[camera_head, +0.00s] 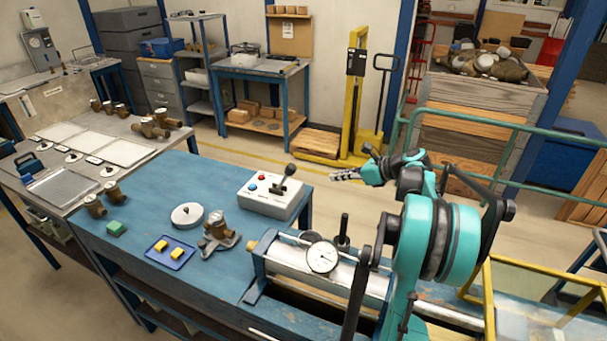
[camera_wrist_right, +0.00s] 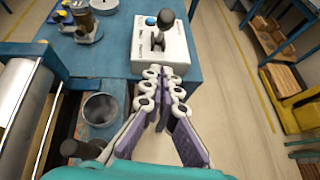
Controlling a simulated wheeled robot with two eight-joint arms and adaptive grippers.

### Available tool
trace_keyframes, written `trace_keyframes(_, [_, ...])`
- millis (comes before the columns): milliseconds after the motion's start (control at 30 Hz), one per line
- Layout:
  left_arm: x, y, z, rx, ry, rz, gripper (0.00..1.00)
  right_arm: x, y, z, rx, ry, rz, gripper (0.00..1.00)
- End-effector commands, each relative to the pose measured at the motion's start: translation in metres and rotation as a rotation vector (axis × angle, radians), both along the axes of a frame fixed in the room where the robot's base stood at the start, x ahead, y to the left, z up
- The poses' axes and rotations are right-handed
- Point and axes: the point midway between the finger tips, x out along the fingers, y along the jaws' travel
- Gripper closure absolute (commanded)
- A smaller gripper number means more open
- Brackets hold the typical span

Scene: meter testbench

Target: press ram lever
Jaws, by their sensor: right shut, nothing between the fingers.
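The white control box (camera_head: 269,194) stands on the blue bench, with a red and a blue button and an upright black-knobbed lever (camera_head: 287,177). In the right wrist view the lever (camera_wrist_right: 166,24) rises from the box (camera_wrist_right: 143,64), straight ahead of my fingers. My right gripper (camera_head: 335,174) is shut and empty. In the head view it appears to the right of the lever, apart from it. In the right wrist view its fingertips (camera_wrist_right: 163,72) overlap the near edge of the box; their height above it is hard to judge. My left gripper is not in view.
Open floor lies beyond the bench.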

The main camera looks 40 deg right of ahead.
Motion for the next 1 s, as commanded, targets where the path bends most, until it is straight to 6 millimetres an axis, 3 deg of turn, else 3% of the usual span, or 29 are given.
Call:
trace_keyframes(467, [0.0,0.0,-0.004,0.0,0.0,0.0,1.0,0.01,0.004,-0.007,0.002,0.001,0.001,1.0])
trace_keyframes(900, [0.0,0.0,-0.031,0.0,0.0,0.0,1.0,0.082,0.031,-0.052,0.0,0.001,0.002,1.0])
trace_keyframes(1000, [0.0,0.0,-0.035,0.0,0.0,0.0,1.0,0.097,0.036,-0.047,0.001,0.001,0.002,1.0])
